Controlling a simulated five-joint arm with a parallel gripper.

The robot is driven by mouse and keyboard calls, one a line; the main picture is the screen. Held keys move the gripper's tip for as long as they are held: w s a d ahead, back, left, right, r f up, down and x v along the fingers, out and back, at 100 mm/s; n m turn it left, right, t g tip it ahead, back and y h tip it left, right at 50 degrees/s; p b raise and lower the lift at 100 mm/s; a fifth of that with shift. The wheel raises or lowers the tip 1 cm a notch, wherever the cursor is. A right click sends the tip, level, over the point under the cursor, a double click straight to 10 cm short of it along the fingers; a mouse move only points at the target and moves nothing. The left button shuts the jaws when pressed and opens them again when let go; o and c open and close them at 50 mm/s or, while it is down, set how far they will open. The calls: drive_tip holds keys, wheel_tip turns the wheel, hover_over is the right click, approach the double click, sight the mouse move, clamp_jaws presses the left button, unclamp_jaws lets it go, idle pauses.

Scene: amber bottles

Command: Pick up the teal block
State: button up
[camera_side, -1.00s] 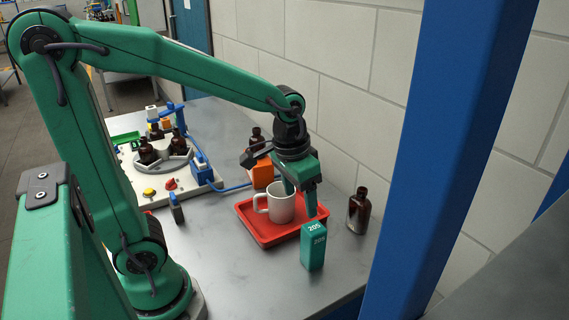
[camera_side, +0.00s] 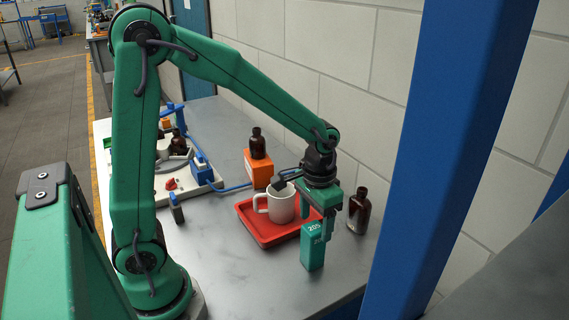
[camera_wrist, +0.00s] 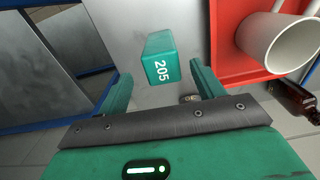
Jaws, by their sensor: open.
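The teal block (camera_side: 313,256) stands upright on the grey table, just in front of the red tray, with 205 printed on it in white. In the wrist view its top (camera_wrist: 159,58) lies beyond and between my two fingertips. My gripper (camera_side: 317,222) is open and empty, pointing down over the block. One finger hides part of the block's upper side in the side view. In the wrist view my gripper (camera_wrist: 163,82) has a finger on each side of the block, with gaps between. I cannot tell whether the fingertips are below the block's top.
A red tray (camera_side: 262,236) holding a white mug (camera_side: 282,205) is close behind the block. A brown bottle (camera_side: 359,212) stands to the right. The table in front is clear.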

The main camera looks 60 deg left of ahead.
sight(313, 238)
drive_tip(key=shift+f, duration=0.4)
drive_tip(key=shift+f, duration=0.1)
drive_tip(key=shift+a+f, duration=0.15)
drive_tip(key=shift+f, duration=2.35)
drive_tip(key=c, duration=1.2)
drive_tip(key=shift+o, duration=0.2)
drive_tip(key=shift+r, duration=0.15)
